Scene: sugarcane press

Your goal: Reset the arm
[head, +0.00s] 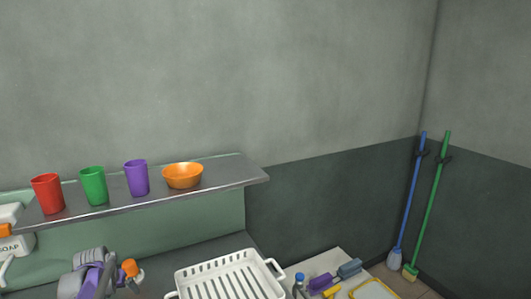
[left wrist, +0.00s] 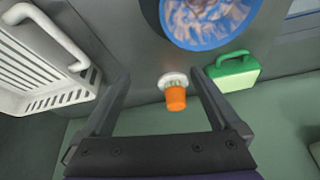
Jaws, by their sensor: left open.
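My left gripper (head: 92,278) shows at the bottom left of the head view as a purple and grey shape, low in front of the wall shelf. In the left wrist view its two dark fingers (left wrist: 160,75) are spread wide apart, with nothing clamped between them. A small orange-topped object on a pale base (left wrist: 176,97) shows in the gap between the fingers, apart from both. An orange piece (head: 130,267) also shows beside the gripper in the head view. My right gripper is in neither view.
A metal shelf (head: 230,174) holds red, green and purple cups and an orange bowl (head: 183,175). A white rack (head: 225,278) stands below. A blue round container (left wrist: 210,22) and a green handled item (left wrist: 235,73) are near the left fingers. Brooms (head: 430,200) lean at right.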

